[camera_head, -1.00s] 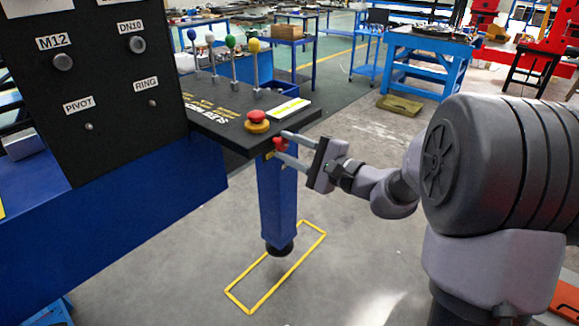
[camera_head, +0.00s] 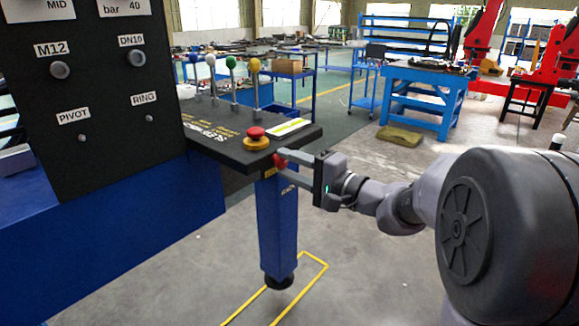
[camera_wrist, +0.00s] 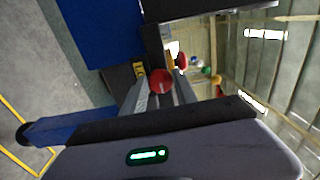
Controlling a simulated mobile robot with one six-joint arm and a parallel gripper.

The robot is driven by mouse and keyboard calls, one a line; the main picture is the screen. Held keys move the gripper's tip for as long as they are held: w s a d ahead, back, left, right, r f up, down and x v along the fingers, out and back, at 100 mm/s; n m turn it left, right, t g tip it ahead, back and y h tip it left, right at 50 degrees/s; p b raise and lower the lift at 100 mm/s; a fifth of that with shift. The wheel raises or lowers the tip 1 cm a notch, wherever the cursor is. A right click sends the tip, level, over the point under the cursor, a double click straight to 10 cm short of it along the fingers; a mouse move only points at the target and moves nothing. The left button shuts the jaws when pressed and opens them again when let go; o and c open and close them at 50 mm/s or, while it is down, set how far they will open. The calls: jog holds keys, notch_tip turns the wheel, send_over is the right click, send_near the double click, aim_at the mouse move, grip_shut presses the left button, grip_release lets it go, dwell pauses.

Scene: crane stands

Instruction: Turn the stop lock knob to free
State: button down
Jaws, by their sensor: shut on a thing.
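The red stop lock knob (camera_head: 280,160) is on the front edge of the dark console panel (camera_head: 225,148), above the blue post. My gripper (camera_head: 284,166) reaches it from the right, with its fingers shut on it. In the wrist view the round red knob (camera_wrist: 160,81) shows between the two grey fingers. A yellow label (camera_wrist: 139,69) is beside the knob; its wording is only partly visible. The fingers hide the sides of the knob, and I cannot read its turned position.
A red mushroom button (camera_head: 256,137) on a yellow base sits on the panel just above the knob. Several ball-topped levers (camera_head: 233,85) stand behind it. The blue post (camera_head: 277,225) is below my gripper. The floor right of the post is clear.

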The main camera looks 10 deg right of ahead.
jog(key=c, duration=1)
grip_release()
jog(key=p+v, duration=0.2)
jog(key=v, duration=1.5)
jog(key=shift+s+d+p, duration=0.1)
jog(key=shift+s+p, duration=0.1)
jog(key=shift+p, duration=0.1)
